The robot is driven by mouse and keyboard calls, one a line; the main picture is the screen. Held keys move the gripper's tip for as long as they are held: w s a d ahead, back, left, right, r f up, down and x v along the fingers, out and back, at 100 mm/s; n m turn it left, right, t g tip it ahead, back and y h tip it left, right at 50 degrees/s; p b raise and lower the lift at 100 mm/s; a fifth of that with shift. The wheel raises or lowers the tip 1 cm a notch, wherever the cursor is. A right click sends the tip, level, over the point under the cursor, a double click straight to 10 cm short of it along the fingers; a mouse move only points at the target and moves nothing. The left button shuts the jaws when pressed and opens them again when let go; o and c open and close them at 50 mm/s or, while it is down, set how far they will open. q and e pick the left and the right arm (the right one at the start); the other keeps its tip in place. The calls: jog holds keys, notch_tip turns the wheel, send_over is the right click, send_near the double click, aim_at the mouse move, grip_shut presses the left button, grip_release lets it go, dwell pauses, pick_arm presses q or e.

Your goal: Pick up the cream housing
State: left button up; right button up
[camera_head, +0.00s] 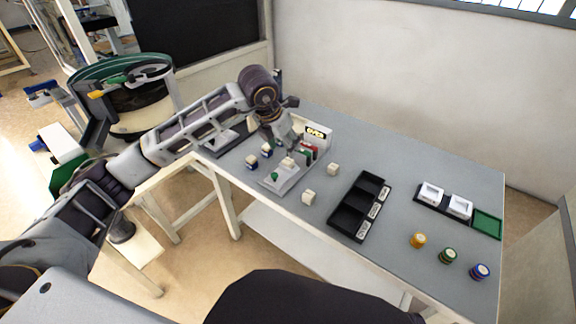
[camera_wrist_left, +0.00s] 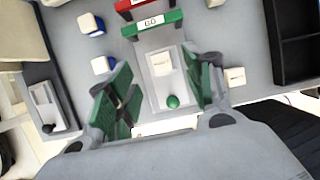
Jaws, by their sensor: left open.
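Several small cream cubes are in view, and I cannot tell which one the task calls the cream housing. Two plain cream cubes (camera_head: 308,197) (camera_head: 333,169) stand on the table to the right of the plate. My left gripper (camera_wrist_left: 165,72) is open and empty above the plate, its green-padded fingers on either side. My right gripper is not in view.
A green GO panel (camera_wrist_left: 151,23) and a red panel (camera_wrist_left: 136,5) stand behind the plate. Cream-and-blue blocks (camera_head: 251,162) lie left of it. A black compartment tray (camera_head: 346,222) is to the right. A green ball (camera_wrist_left: 173,101) is at the plate's near end.

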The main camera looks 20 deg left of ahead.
aim_at(289, 159)
pick_arm(q)
jog(key=shift+w+f, duration=0.2)
jog(key=shift+f, duration=0.45)
jog(key=shift+w+d+f, duration=0.15)
jog(key=shift+w+f, duration=0.1)
jog(key=shift+f, duration=0.25)
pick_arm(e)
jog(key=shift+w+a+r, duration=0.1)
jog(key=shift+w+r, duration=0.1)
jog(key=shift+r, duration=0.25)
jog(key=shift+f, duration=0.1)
pick_arm(q)
jog(key=shift+w+f, duration=0.1)
jog(key=shift+f, duration=0.5)
jog(key=b+x, duration=0.1)
jog(key=x, duration=0.2)
jog(key=shift+f, duration=0.25)
jog(key=shift+w+f, duration=0.15)
jog(key=shift+f, duration=0.1)
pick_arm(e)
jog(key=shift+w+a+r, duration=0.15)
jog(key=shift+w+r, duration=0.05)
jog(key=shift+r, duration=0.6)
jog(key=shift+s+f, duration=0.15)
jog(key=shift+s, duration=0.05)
